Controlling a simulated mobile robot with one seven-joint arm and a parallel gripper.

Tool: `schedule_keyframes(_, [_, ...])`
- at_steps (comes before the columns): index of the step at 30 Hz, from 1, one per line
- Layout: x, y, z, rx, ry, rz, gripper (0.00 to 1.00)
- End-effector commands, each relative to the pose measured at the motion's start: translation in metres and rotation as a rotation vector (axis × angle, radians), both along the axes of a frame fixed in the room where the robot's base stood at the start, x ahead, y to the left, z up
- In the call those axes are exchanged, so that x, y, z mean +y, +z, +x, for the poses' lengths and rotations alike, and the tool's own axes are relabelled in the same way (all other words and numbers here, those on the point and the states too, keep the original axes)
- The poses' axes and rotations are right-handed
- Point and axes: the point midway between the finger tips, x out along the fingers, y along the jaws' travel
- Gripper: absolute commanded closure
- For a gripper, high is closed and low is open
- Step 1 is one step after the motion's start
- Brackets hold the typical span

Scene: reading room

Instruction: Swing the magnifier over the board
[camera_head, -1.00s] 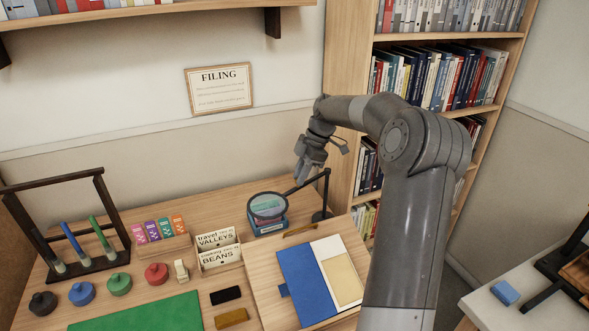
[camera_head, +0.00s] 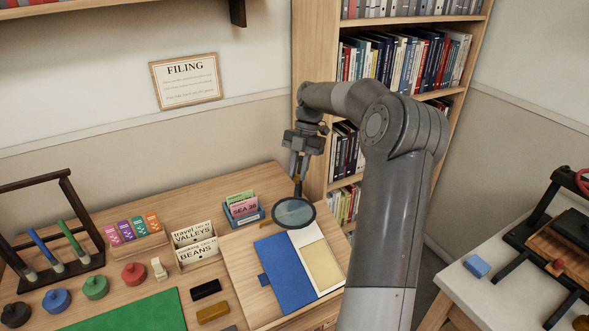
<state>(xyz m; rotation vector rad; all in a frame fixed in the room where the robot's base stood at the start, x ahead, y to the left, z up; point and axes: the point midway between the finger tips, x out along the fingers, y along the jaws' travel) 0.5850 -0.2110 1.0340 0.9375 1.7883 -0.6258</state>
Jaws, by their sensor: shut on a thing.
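The magnifier (camera_head: 294,213) is a round lens in a dark rim. In the head view it hangs over the upper edge of the wooden board (camera_head: 239,266), above the top of the white strip (camera_head: 305,237) and near the corner of the blue sheet (camera_head: 290,278). My gripper (camera_head: 298,180) points down just behind the lens and is shut on the magnifier's arm. The gripper hides most of that arm and its stand. A tan sheet (camera_head: 324,266) lies on the right part of the board.
A blue box (camera_head: 250,217) with cards stands behind the board. Card holders (camera_head: 197,256), a black block (camera_head: 206,289) and a yellow block (camera_head: 213,312) are to the left. A bookcase (camera_head: 304,70) stands close behind my arm. A side table (camera_head: 485,300) is at right.

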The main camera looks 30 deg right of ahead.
Motion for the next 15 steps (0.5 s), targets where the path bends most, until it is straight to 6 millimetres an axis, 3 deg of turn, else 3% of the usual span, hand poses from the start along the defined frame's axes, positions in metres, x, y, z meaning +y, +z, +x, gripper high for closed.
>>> schedule_keyframes(14, [-0.0049,0.0007,-0.0007,-0.003,0.009,-0.006,1.00])
schedule_keyframes(15, [-0.0051,0.0006,-0.0008,-0.003,0.009,-0.006,0.78])
